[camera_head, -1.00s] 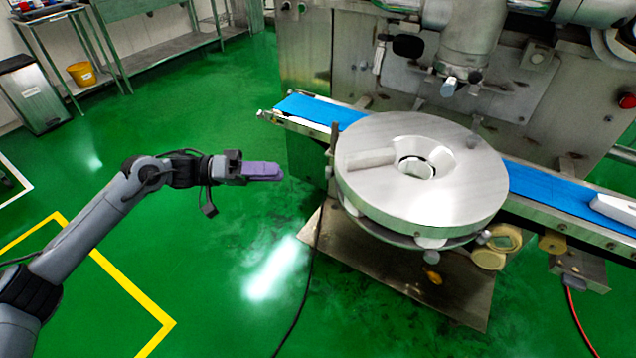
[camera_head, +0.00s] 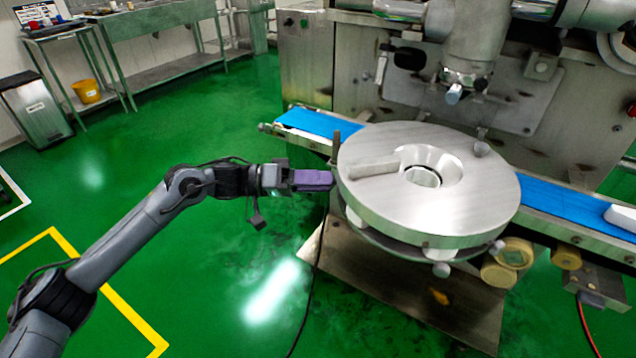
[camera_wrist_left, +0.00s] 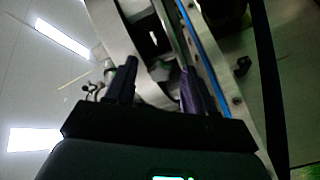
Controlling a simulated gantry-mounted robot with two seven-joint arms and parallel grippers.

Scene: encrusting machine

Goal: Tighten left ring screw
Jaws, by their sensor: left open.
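The large round metal ring (camera_head: 440,205) sits on the machine, with a flat bar across its top and a hole in the middle. A dark upright post (camera_head: 336,148) stands at its left edge; I cannot tell if this is the left ring screw. My right gripper is out of view.
A blue conveyor belt (camera_head: 562,202) runs behind the ring and out on both sides. The steel machine body (camera_head: 325,70) rises behind. A metal base plate (camera_head: 400,300) lies below the ring. A black cable hangs near the ring's left side.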

